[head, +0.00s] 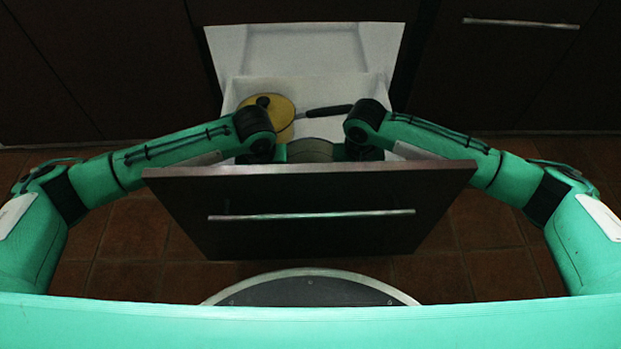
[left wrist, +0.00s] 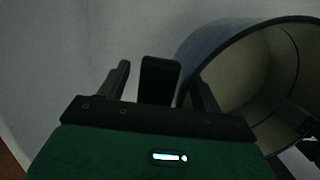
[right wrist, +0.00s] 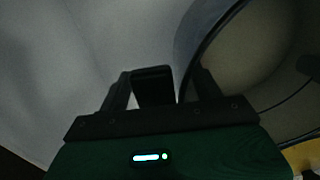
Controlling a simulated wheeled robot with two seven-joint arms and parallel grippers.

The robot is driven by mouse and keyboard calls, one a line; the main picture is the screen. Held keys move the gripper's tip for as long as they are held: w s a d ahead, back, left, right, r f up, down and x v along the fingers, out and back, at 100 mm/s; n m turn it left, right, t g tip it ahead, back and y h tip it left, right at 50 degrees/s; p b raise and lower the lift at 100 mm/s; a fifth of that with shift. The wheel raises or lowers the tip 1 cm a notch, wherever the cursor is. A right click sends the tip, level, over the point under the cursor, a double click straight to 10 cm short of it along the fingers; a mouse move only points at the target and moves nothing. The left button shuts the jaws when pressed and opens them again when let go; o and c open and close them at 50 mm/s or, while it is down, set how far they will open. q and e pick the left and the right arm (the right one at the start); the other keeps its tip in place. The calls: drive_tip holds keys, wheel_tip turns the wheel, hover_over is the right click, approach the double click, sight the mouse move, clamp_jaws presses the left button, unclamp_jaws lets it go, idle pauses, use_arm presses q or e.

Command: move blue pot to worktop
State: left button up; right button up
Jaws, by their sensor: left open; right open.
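The blue pot stands in the open drawer (head: 225,35), close behind its front. In the head view only part of the pot (head: 310,151) shows between my wrists. Its bluish wall and pale hollow inside fill the right of the left wrist view (left wrist: 205,48) and of the right wrist view (right wrist: 203,22). My left gripper (left wrist: 160,80) and my right gripper (right wrist: 160,85) are open, one on each side of the pot, close to its rim. A dark block shows between the fingers in both wrist views; I cannot tell whether it is a pot handle. The worktop is not in view.
A pan with a yellow lid (head: 284,118) and a long black handle (head: 328,111) lies behind the pot in the drawer. The dark drawer front (head: 310,235) with its bar handle stands between my base and the pot. Dark cabinet fronts (head: 500,70) flank the drawer.

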use_arm(q)
clamp_jaws()
use_arm(e)
clamp_jaws()
use_arm(q)
drive_tip(key=shift+r, duration=0.25)
use_arm(e)
drive_tip(key=shift+r, duration=0.25)
